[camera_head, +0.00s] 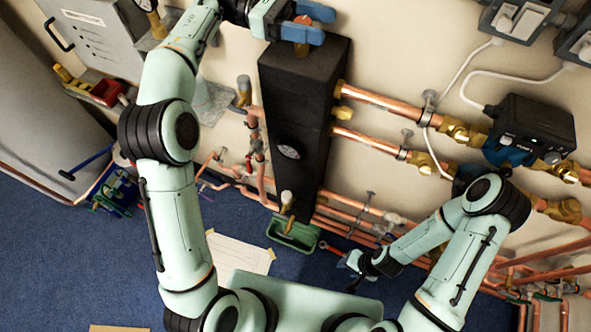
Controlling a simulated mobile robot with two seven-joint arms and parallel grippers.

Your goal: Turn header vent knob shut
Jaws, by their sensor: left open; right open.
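The header is a tall black box (288,110) on the wall in the centre, with a round gauge-like disc low on its front. At its top a small orange-red part, which looks like the vent knob (302,20), shows between the blue fingers of my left gripper (309,22). The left gripper is open, with one finger on each side of the knob. I cannot tell whether the fingers touch it. My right gripper (353,273) is open and empty, low in the picture, right of the green tray. The knob's base is partly hidden by the fingers.
Copper pipes (385,101) with brass fittings run right from the header to a black pump unit (532,125). A green tray (293,235) lies below the header. A grey cabinet (98,30) is upper left. Paper (238,252) lies on the blue floor.

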